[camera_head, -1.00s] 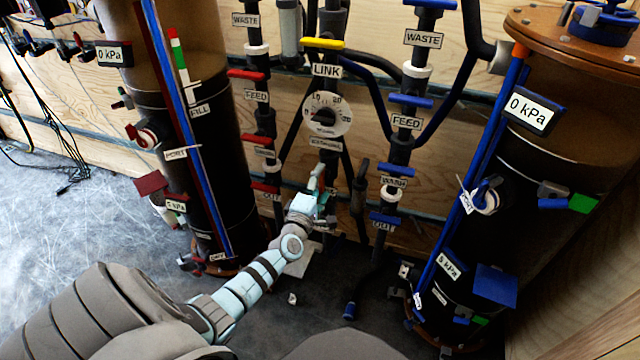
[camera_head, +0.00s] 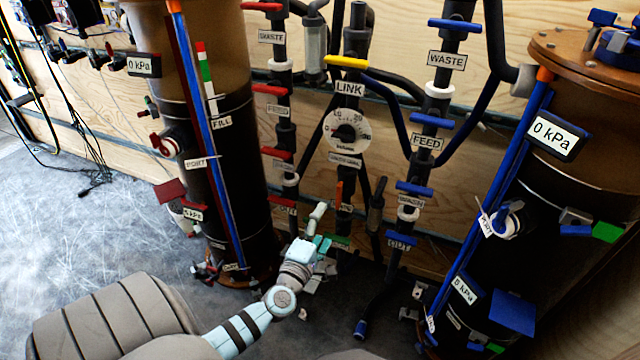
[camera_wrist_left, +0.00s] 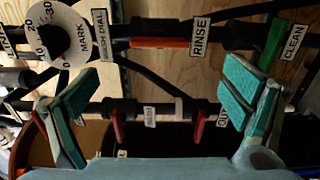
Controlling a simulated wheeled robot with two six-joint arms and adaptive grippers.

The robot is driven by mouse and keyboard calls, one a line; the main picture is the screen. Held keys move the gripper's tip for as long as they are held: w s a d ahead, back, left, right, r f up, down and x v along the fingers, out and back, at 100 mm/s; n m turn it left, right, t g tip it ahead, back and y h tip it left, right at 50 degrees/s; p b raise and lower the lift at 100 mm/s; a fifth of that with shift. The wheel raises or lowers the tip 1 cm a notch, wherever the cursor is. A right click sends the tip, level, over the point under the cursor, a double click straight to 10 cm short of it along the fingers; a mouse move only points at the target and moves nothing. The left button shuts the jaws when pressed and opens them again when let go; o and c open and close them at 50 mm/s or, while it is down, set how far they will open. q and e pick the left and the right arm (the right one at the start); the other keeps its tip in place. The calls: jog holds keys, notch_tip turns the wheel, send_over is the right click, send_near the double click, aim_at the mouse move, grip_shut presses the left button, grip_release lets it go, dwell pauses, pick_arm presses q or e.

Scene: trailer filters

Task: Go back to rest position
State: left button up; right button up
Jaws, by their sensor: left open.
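My left gripper (camera_head: 322,232) is low in the middle of the head view, in front of the pipe panel and below the round dial (camera_head: 347,131). Its pale blue fingers are spread. The left wrist view shows the same gripper (camera_wrist_left: 158,105) with its two teal pads wide apart and nothing between them. Beyond the fingers there are an orange handle (camera_wrist_left: 160,42) by the RINSE label, a green handle (camera_wrist_left: 269,56) by the CLEAN label, and red handles on a pipe. The gripper appears apart from these handles. My right gripper is not in view.
A tall dark filter tank (camera_head: 222,150) stands at left and another (camera_head: 540,200) at right. Pipes with red, blue and yellow handles (camera_head: 346,62) cover the wooden wall between them. Open grey floor (camera_head: 80,230) lies at the left.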

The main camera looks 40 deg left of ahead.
pick_arm(q)
jog(key=shift+v, duration=1.1)
jog(key=shift+w, duration=0.1)
